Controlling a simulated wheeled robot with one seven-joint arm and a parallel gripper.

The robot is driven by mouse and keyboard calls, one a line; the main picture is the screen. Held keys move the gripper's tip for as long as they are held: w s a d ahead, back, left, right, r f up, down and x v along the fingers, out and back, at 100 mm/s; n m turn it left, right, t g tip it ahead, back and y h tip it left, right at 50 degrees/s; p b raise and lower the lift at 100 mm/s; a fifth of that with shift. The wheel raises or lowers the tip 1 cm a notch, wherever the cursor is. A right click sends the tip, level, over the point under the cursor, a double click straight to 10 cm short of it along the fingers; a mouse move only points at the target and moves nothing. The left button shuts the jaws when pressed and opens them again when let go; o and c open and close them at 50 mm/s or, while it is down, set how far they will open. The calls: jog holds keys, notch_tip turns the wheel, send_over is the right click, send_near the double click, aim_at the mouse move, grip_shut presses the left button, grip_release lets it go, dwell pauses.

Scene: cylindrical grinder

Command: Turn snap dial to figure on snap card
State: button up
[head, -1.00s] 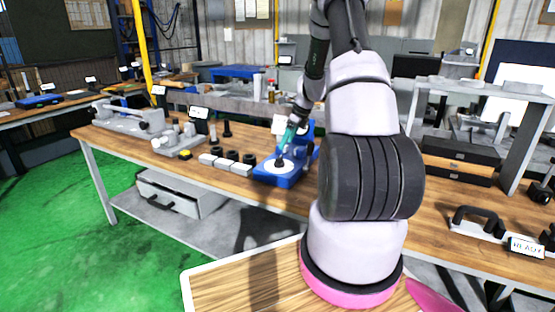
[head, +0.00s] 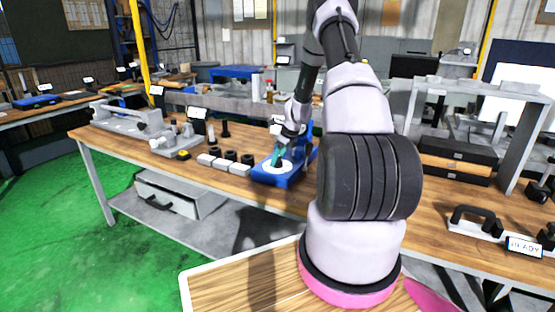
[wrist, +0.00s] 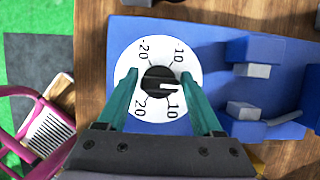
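The snap dial in the wrist view is a black knob (wrist: 159,83) on a white round plate (wrist: 154,47) marked with 20 and 10 figures. The knob's white line points right, between the two 10 marks. The dial sits on a blue base (wrist: 118,30), which also shows in the head view (head: 270,180). My gripper (wrist: 159,75) has teal fingers on either side of the knob, with small gaps visible; it is open. In the head view my gripper (head: 279,160) is over the dial. I cannot make out a readable snap card.
Blue blocks with grey jaws (wrist: 258,70) stand right of the dial. In the head view, white blocks and black cylinders (head: 231,156) lie left of the base on the wooden bench (head: 235,192). Grey fixtures (head: 180,138) stand farther left.

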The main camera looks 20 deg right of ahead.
jog(key=c, duration=0.9)
jog(key=shift+o, duration=0.2)
jog(key=shift+n, duration=0.3)
jog(key=n+g, duration=0.1)
jog(key=n, duration=0.1)
jog(key=n+y, duration=0.1)
jog(key=n, duration=0.2)
jog(key=shift+n+g, duration=0.3)
jog(key=shift+g, duration=0.1)
jog(key=n+g, duration=0.1)
jog(key=n, duration=0.1)
jog(key=n+g, duration=0.1)
jog(key=n, duration=0.2)
jog(key=shift+y, duration=0.3)
jog(key=shift+n, duration=0.4)
jog(key=o, duration=1.3)
jog(key=shift+o, duration=0.2)
